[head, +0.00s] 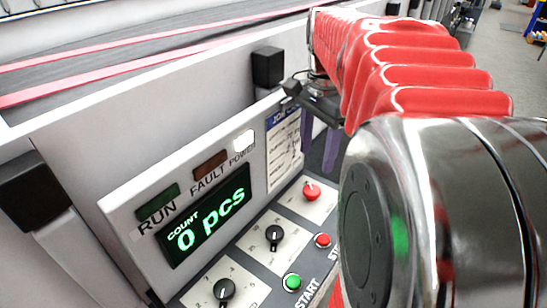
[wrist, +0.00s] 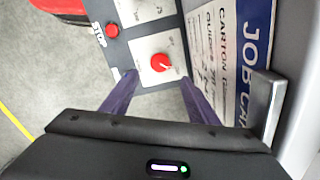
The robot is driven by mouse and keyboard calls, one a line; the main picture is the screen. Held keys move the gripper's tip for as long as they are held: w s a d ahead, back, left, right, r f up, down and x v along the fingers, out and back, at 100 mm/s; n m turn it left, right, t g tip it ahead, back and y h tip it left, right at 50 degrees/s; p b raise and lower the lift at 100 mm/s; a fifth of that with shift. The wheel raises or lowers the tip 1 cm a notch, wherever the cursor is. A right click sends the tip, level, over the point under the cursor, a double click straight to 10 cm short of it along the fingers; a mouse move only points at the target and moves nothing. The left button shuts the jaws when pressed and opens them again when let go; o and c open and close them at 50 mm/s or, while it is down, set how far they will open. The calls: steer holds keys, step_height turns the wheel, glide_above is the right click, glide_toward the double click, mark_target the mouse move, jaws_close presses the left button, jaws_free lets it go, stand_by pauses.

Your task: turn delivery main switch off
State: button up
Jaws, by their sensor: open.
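A red rotary knob with a white pointer line (head: 312,190) sits on a light plate at the far right end of the control panel. It is likely the delivery main switch; its label is too small to read. In the wrist view the red knob (wrist: 160,62) lies ahead, between and slightly beyond the fingertips. My gripper (head: 317,162) has purple fingers spread wide and empty, above the panel near the knob. In the wrist view my gripper (wrist: 158,78) has one finger either side of the knob's line, with no visible contact.
The panel has a red stop button (head: 322,240), a green start button (head: 292,282) and black knobs (head: 274,235). The display (head: 205,216) reads 0 pcs; the POWER lamp (head: 243,141) is lit white. A job card (wrist: 222,60) is close beside the fingers.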

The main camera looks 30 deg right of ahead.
mark_target(312, 189)
step_height(312, 189, down, 10)
steer(key=shift+f, duration=0.25)
stand_by(0.4)
steer(key=c, duration=1)
